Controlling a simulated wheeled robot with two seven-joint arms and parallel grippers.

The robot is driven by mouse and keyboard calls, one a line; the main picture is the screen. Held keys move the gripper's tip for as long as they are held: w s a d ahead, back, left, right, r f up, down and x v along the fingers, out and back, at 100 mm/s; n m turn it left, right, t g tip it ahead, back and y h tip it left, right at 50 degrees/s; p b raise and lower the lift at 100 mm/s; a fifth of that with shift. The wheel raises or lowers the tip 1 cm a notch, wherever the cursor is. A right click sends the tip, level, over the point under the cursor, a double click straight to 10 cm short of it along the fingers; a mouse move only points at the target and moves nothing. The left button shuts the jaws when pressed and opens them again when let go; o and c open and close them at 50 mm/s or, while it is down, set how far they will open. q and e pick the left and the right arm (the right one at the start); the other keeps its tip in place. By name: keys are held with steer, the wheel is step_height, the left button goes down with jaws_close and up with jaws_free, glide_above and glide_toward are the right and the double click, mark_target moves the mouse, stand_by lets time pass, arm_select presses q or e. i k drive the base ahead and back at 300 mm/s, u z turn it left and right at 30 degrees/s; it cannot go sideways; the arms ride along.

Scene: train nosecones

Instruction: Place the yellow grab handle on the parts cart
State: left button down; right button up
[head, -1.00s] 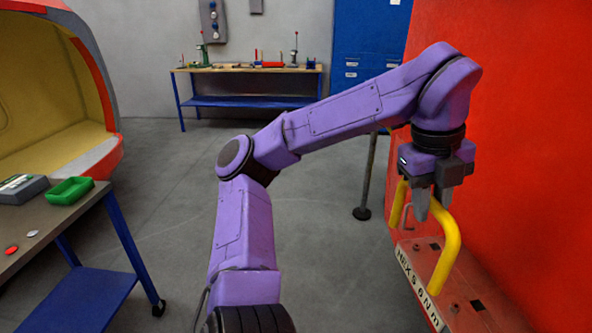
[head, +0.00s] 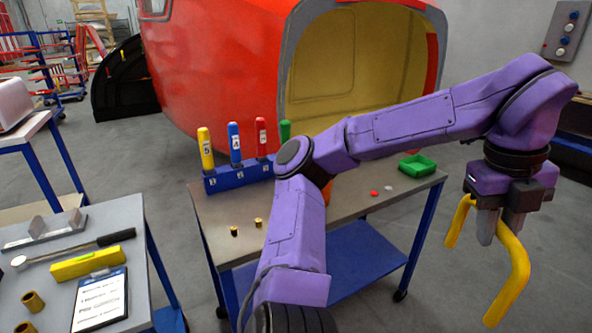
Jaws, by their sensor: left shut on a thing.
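The yellow grab handle (head: 517,275) is a bent yellow bar hanging in my left gripper (head: 492,238) at the right of the head view. The gripper points down, shut on the bar, and holds it in the air over the floor, to the right of a wheeled cart. This cart (head: 346,211), in the middle, has a grey-brown top, blue legs and a blue lower shelf. My left arm crosses in front of it and hides part of its top. No label shows whether it is the parts cart. My right gripper is out of view.
On the middle cart are a blue rack (head: 240,176) with several coloured handles, a green tray (head: 417,166) and small round pieces. The red nosecone (head: 225,70) stands behind.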

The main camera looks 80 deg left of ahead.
mark_target(342, 179)
steer(key=u, duration=1.75)
steer(key=i, duration=1.7)
steer(key=u, duration=0.35)
